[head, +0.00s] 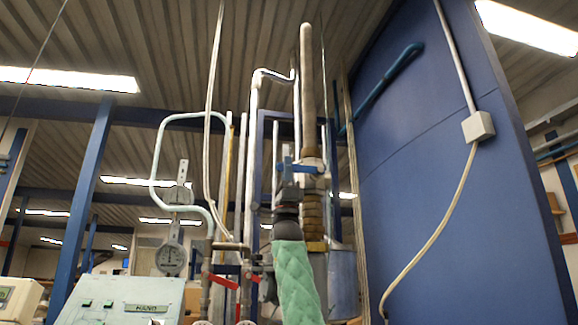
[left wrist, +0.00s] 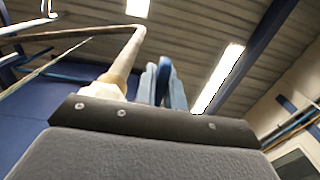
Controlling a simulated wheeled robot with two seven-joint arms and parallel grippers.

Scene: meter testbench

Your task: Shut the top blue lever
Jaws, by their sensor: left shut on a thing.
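The top blue lever (head: 299,168) sits on the upright pipe with brass-coloured fittings, near the middle of the head view. My left gripper (head: 287,181) reaches up to it from below, at the end of my green-sleeved arm. Its fingers are shut on the lever. In the left wrist view the lever (left wrist: 164,78) shows as a darker blue strip between the two pale blue-grey fingertips of my left gripper (left wrist: 163,88). The gripper hides part of the lever and its valve. My right gripper is not in view.
A brass fitting stack (head: 312,215) stands just right of my left gripper. Lower left are a red lever (head: 223,281), a round gauge (head: 171,258) and a control panel (head: 128,303). A large blue panel (head: 455,190) fills the right side.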

